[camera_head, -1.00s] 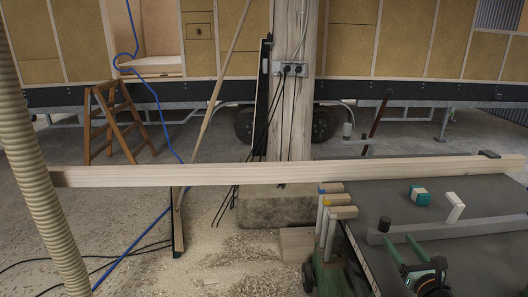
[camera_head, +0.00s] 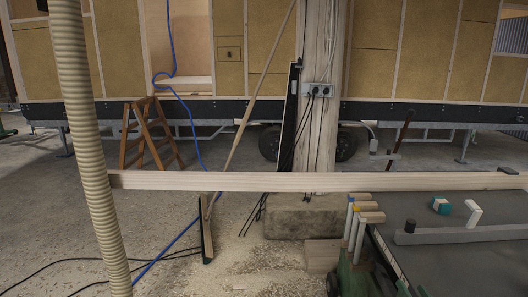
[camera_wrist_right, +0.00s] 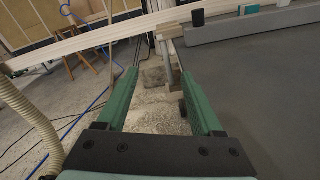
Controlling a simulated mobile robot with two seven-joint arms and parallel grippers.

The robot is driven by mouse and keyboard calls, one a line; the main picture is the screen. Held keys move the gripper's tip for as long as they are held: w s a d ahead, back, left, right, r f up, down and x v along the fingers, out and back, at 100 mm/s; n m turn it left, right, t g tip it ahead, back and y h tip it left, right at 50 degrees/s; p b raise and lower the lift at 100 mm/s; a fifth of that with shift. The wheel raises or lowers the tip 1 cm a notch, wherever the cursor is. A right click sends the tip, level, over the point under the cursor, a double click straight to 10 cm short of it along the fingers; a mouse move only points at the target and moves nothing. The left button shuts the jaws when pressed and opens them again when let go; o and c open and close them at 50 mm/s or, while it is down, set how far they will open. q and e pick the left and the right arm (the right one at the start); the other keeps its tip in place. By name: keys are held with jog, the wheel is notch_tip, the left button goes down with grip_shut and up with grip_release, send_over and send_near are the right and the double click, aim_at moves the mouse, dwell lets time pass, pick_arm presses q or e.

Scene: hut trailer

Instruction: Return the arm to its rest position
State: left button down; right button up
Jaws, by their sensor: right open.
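My right gripper shows clearly in the wrist view (camera_wrist_right: 160,78). Its two green fingers are spread apart with nothing between them. Through the gap I see the floor with wood shavings, and the gripper points toward the edge of the grey table (camera_wrist_right: 270,90). In the head view only small green bits of the right gripper (camera_head: 424,292) show at the bottom edge, over the dark table top (camera_head: 450,260); the rest is cut off. My left gripper is in neither view.
A long wooden beam (camera_head: 250,181) crosses the head view above the table. A grey bar (camera_head: 460,233), a teal-and-wood block (camera_head: 441,206) and a white block (camera_head: 473,212) are on the table. Wooden-headed clamps (camera_head: 366,216) stand at its left edge. A ribbed hose (camera_head: 90,160) hangs at left.

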jog(key=s+a+f+m+g+y+p, duration=0.2)
jog(key=s+a+f+m, duration=0.4)
jog(key=s+a+m, duration=0.6)
jog(key=s+a+f+m+g+y+p, duration=0.2)
jog(key=s+a+f+m+g+p, duration=0.2)
jog(key=s+a+m, duration=0.7)
notch_tip(320, 180, down, 2)
jog(key=a+m+g, duration=0.1)
jog(key=m, duration=0.4)
jog(key=shift+s+a+m+g+p, duration=0.3)
jog(key=shift+s+m+g+p, duration=0.1)
